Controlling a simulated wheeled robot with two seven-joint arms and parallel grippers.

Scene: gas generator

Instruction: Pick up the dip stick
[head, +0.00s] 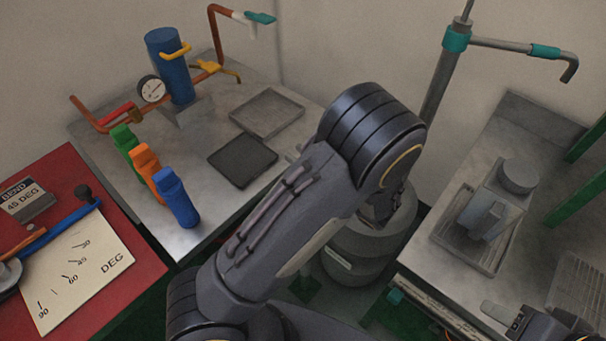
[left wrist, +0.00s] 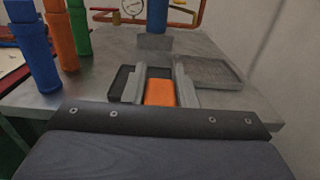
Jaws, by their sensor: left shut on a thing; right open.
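In the left wrist view my left gripper (left wrist: 160,84) is shut on an orange block-like piece (left wrist: 160,93), which looks like the dip stick's handle. Its two grey fingers stand on either side of it. No rod shows below the handle. In the head view my left arm hides the held piece, and only a small grey bit of the gripper (head: 294,155) shows beside the arm, near the dark tray. My right gripper (head: 505,316) is partly in view at the bottom right of the head view, open, over the right bench's near side.
Green, orange and blue bottles (head: 177,199) stand on the left metal bench. A dark tray (head: 243,159) and a grey tray (head: 267,113) lie there, with a gauge (head: 151,90) and pipework behind. A red table (head: 120,215) is at left. The right bench bears a tray with grey parts (head: 519,176).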

